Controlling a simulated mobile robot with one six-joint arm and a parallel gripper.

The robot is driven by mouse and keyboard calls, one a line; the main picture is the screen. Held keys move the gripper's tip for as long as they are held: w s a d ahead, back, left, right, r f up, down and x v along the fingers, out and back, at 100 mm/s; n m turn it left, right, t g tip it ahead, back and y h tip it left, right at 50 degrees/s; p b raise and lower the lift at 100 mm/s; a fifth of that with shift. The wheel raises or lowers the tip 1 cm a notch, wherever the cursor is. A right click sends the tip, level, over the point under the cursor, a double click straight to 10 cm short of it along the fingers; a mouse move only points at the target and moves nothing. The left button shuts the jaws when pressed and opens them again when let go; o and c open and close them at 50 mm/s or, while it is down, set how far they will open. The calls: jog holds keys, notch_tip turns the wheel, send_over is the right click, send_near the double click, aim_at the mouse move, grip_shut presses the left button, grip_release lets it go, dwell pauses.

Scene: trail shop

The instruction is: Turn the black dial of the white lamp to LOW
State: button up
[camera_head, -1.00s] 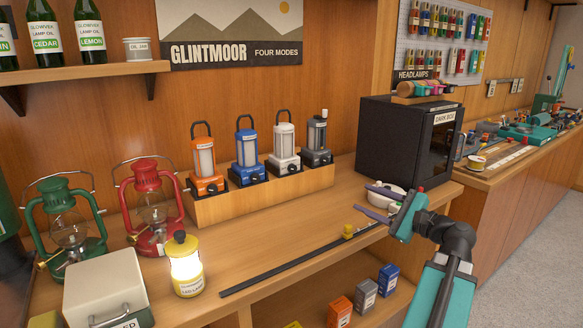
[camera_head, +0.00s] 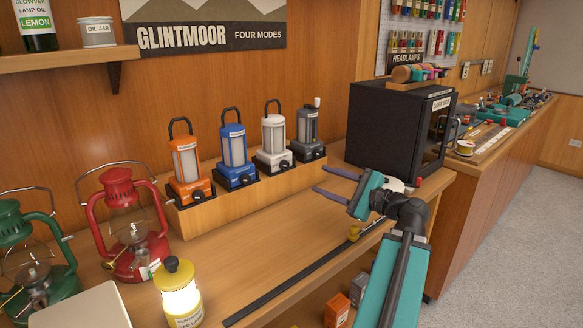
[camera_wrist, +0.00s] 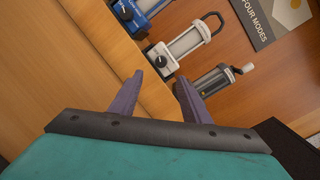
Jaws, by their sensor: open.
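The white lamp (camera_head: 273,138) stands on the wooden stepped stand, between the blue lamp (camera_head: 234,150) and the grey lamp (camera_head: 307,130). In the wrist view the white lamp (camera_wrist: 187,45) shows tilted, with its black dial (camera_wrist: 160,61) on the front of its base. The dial's setting is too small to read. My gripper (camera_head: 320,181) is open and empty, in front of the stand and to the right of the white lamp, apart from it.
An orange lamp (camera_head: 187,165) stands at the stand's left end. A black dark box (camera_head: 395,128) is close behind my gripper at the right. Red (camera_head: 122,225) and green (camera_head: 25,245) lanterns and a lit yellow lantern (camera_head: 178,295) are at the left. The counter before the stand is mostly clear.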

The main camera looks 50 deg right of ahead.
aim_at(286, 165)
jog(key=shift+s+d, duration=0.2)
jog(key=shift+w+r+p, duration=0.15)
jog(key=shift+w+p, duration=0.1)
jog(key=shift+p, duration=0.6)
jog(key=shift+w+p, duration=0.35)
jog(key=shift+p, duration=0.45)
jog(key=shift+w+p, duration=0.4)
jog(key=shift+p, duration=0.4)
jog(key=shift+w+a+p, duration=0.1)
jog(key=shift+w+p, duration=0.2)
jog(key=shift+p, duration=0.55)
jog(key=shift+w+a+p, duration=0.2)
jog(key=shift+w+p, duration=0.45)
jog(key=shift+w, duration=2.15)
jog(key=shift+w+a+p, duration=0.15)
jog(key=shift+w+p, duration=0.45)
jog(key=shift+w, duration=2.15)
